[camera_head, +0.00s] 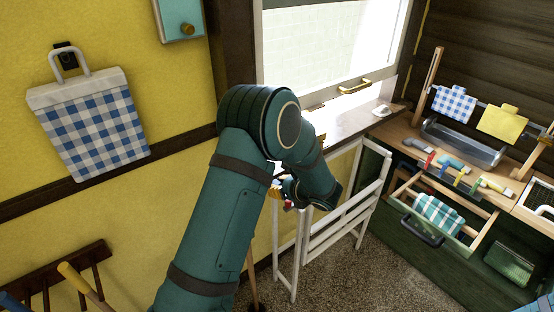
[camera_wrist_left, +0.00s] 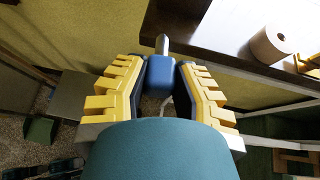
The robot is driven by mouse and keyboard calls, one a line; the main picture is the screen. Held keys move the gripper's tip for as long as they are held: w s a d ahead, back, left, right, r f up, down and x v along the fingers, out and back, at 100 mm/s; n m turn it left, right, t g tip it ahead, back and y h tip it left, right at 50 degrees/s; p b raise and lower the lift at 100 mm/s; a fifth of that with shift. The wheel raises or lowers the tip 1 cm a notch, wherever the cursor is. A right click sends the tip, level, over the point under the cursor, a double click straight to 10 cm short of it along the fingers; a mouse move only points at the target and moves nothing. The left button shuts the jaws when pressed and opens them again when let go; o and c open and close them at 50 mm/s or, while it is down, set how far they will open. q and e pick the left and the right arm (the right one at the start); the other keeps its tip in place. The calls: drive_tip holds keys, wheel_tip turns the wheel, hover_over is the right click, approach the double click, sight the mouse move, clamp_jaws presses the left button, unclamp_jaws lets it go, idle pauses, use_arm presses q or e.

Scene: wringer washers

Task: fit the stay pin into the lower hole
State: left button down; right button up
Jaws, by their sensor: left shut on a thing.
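In the left wrist view, the stay pin (camera_wrist_left: 161,46) has a blue grip and a bare metal shank pointing away from me. My left gripper (camera_wrist_left: 160,72) is shut on the blue grip with its yellow, dark-padded fingers on either side. The shank's tip is near the dark wooden sill edge (camera_wrist_left: 152,22); I cannot tell whether they touch. In the head view my teal left arm mostly hides this gripper and the pin, below the window sill (camera_head: 345,117). I cannot make out the lower hole in either view.
A white folding rack (camera_head: 343,226) stands just right of my left arm. A tool bench (camera_head: 408,131) with a green drawer (camera_head: 400,219) is at the right. A checked bag (camera_head: 92,130) hangs on the yellow wall.

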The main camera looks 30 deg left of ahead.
use_arm(q)
wheel_tip(320, 180, up, 6)
drive_tip(key=w+a+m+t+y, duration=0.1)
drive_tip(key=w, duration=0.1)
drive_tip(key=shift+w+a, duration=0.25)
drive_tip(key=shift+a, duration=0.15)
drive_tip(key=shift+w+a, duration=0.35)
drive_tip(key=shift+a, duration=0.55)
drive_tip(key=shift+w+a, duration=0.4)
drive_tip(key=shift+a, duration=0.55)
drive_tip(key=shift+w+a, duration=0.35)
drive_tip(key=shift+a, duration=0.55)
drive_tip(key=shift+a+t+b, duration=0.15)
drive_tip(key=shift+t+b, duration=0.15)
drive_tip(key=shift+b, duration=0.2)
drive_tip(key=shift+w+a+b, duration=0.15)
drive_tip(key=shift+w+a, duration=0.15)
drive_tip(key=shift+a, duration=0.35)
drive_tip(key=shift+w+a+b, duration=0.15)
drive_tip(key=shift+w+a, duration=0.1)
drive_tip(key=shift+a, duration=0.35)
drive_tip(key=shift+w+a+b, duration=0.15)
drive_tip(key=shift+w+a, duration=0.15)
drive_tip(key=shift+a, duration=0.35)
idle(2.0)
